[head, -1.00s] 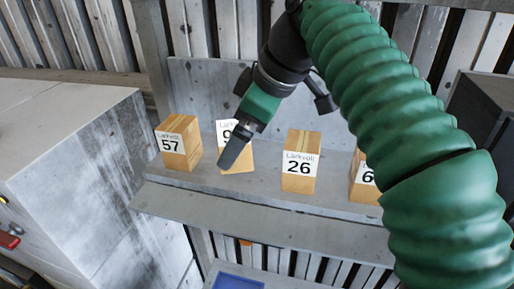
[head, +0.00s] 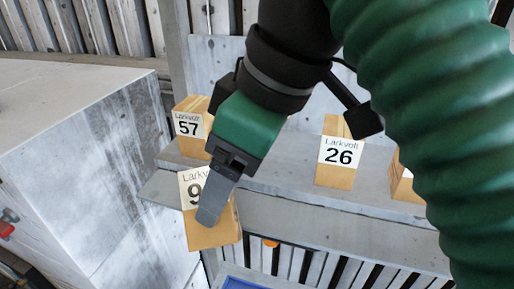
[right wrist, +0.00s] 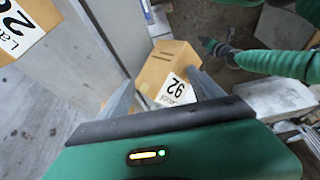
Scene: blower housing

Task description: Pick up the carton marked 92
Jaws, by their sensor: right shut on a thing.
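The carton marked 92 (head: 216,236) is a tan box with a white Larkvolt label. In the head view it hangs in front of the shelf edge, slightly tilted, and a finger hides part of its number. My right gripper (head: 213,205) is shut on it. The right wrist view shows the carton (right wrist: 158,70) between the two grey fingers of my right gripper (right wrist: 165,95), its 92 label upside down. My left arm seems to show at the upper right of that view, with its gripper (right wrist: 214,46) small and its jaws unclear.
Carton 57 (head: 187,123) and carton 26 (head: 337,155) stand on the grey shelf (head: 285,165). Another carton (head: 402,180) is partly hidden behind my right arm. A large grey block (head: 85,150) stands at the left. A blue-topped thing (head: 245,284) shows below the shelf.

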